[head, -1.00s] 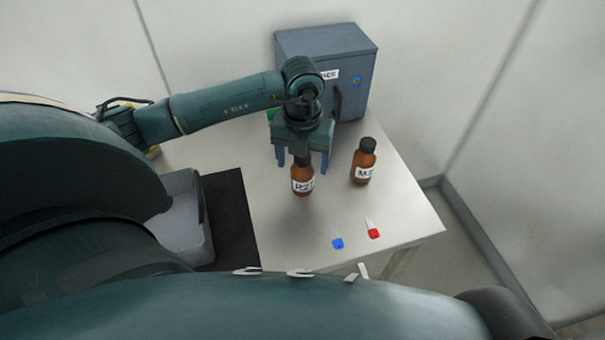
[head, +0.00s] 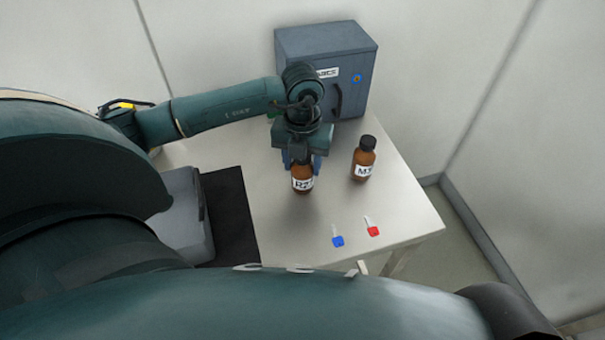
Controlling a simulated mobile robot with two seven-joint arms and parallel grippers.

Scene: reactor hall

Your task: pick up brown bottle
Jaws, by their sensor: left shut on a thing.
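A brown bottle with a white label (head: 302,184) stands on the white table, and its top is hidden by my left gripper. My left gripper (head: 302,164) comes down from above and is shut on this bottle around its upper part. A second brown bottle with a black cap and a white label (head: 364,160) stands upright to the right, apart from the gripper. My right gripper is not in the view.
A grey-blue cabinet (head: 350,75) stands at the table's back, behind my left gripper. A blue tag (head: 338,242) and a red tag (head: 373,231) lie near the front right. A grey bin (head: 183,225) and a black mat (head: 230,215) are at the left.

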